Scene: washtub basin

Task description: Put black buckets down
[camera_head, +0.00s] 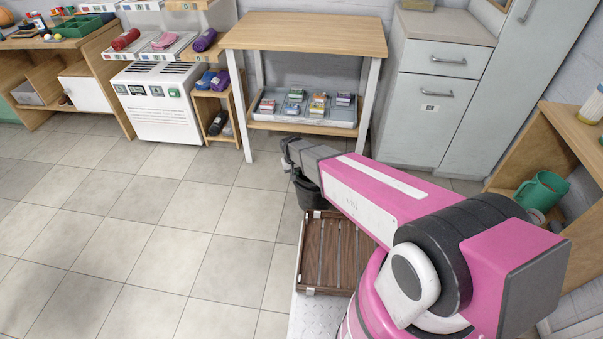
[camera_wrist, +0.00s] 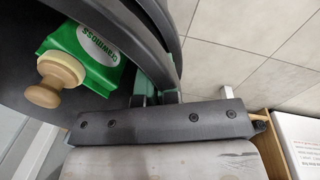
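A black bucket (camera_head: 308,192) shows in the head view just below the far end of my arm, partly hidden by it. In the wrist view the black bucket (camera_wrist: 105,22) fills the upper left, with its dark curved rim and a curved band beside it. Only one black bucket is clear.
A slatted wooden crate (camera_head: 328,262) lies beside my arm's base. A wooden table (camera_head: 300,35) with a low shelf tray (camera_head: 280,117) of small boxes stands beyond the bucket. Grey cabinets (camera_head: 435,90) stand right of it. Tiled floor (camera_head: 150,230) at left is clear.

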